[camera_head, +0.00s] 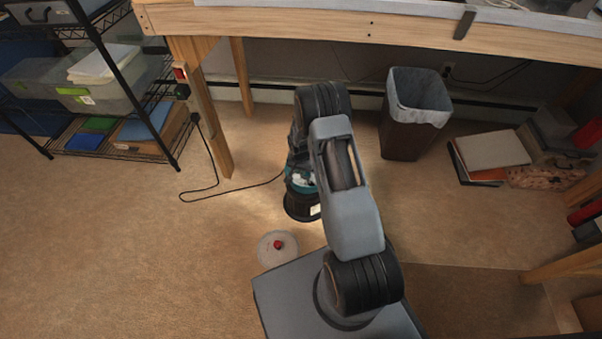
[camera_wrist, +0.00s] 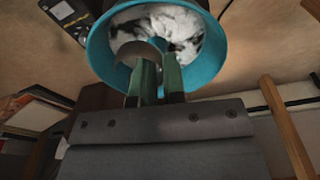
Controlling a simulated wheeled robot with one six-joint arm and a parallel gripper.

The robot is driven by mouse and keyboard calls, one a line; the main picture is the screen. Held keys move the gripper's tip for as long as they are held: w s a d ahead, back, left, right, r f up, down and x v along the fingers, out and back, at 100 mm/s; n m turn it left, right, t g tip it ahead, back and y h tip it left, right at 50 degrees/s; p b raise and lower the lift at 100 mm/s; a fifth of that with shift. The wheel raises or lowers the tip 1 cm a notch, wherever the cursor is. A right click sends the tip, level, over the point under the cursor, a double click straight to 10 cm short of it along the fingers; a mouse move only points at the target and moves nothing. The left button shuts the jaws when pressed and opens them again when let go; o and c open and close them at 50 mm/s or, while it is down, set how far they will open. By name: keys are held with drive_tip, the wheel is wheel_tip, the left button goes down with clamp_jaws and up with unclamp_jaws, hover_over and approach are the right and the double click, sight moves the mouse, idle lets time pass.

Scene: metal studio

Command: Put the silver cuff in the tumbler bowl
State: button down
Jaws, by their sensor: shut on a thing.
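In the wrist view, my gripper (camera_wrist: 158,62) is shut on the silver cuff (camera_wrist: 138,48), a small curved piece that shows at the fingertips. The cuff is seen against the mouth of the tumbler bowl (camera_wrist: 97,47), a teal bowl with white and dark material inside. I cannot tell how far the fingertips reach into the bowl or whether the cuff touches the contents. In the head view, the tumbler, with teal parts and a black base (camera_head: 303,207), stands on the floor, mostly hidden behind my arm. My gripper and the cuff are hidden there.
A clear round lid with a red knob (camera_head: 278,244) lies on the floor in front of the tumbler. A wooden workbench (camera_head: 300,22) runs overhead. A lined bin (camera_head: 405,140) stands right, a wire shelf (camera_head: 120,150) left. A black cord (camera_head: 215,190) crosses the floor. The left floor is clear.

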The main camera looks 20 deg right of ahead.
sight(302, 183)
drive_tip(key=shift+f+b, duration=2)
drive_tip(key=shift+f, duration=1.35)
drive_tip(key=shift+f+b, duration=0.5)
drive_tip(key=c, duration=1.1)
unclamp_jaws()
wheel_tip(302, 183, up, 14)
drive_tip(key=s+a+p, duration=0.1)
drive_tip(key=p, duration=0.4)
drive_tip(key=shift+s+f, duration=0.15)
